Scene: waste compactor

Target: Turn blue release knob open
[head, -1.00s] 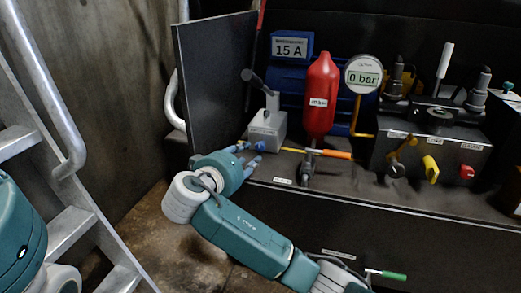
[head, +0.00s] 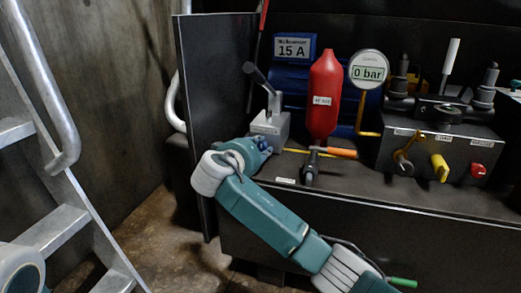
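My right gripper (head: 264,145) is at the front left edge of the bench, just below and in front of a grey block with a lever (head: 270,122). The gripper is small and seen from behind, so I cannot tell whether its fingers are open or shut. I cannot tell whether the gripper touches the block. My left gripper is not in view; only part of my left arm shows at the lower left.
A red cylinder (head: 325,97), a round gauge reading 0 bar (head: 369,70) and an orange-handled valve (head: 340,152) stand right of the gripper. A black valve box (head: 410,148) is further right. A dark upright panel (head: 214,100) closes the left side. Metal stairs (head: 50,232) stand at far left.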

